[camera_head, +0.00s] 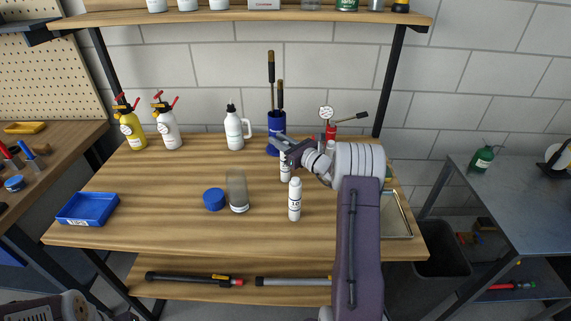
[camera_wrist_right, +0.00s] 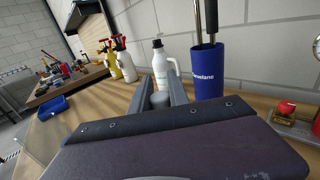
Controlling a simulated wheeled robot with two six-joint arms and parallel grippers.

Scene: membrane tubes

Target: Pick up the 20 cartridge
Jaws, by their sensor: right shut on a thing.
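My right gripper (camera_head: 283,143) is over the back middle of the table, its fingers closed around the top of a white cartridge (camera_head: 285,168). The label on this cartridge is too small and partly hidden to read. In the right wrist view the fingers (camera_wrist_right: 160,92) sit on both sides of its grey top (camera_wrist_right: 160,100). A second white cartridge (camera_head: 295,203) stands upright in front, with a label that looks like 10. Another white cylinder (camera_head: 330,147) shows partly behind my right arm. My left gripper is not seen.
A blue tool holder (camera_head: 277,127) stands close behind the gripper, with a white bottle (camera_head: 234,132) to its left. A clear cylinder (camera_head: 238,192) and blue cap (camera_head: 214,199) stand front left. A blue tray (camera_head: 87,209) lies far left. The left-middle table is clear.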

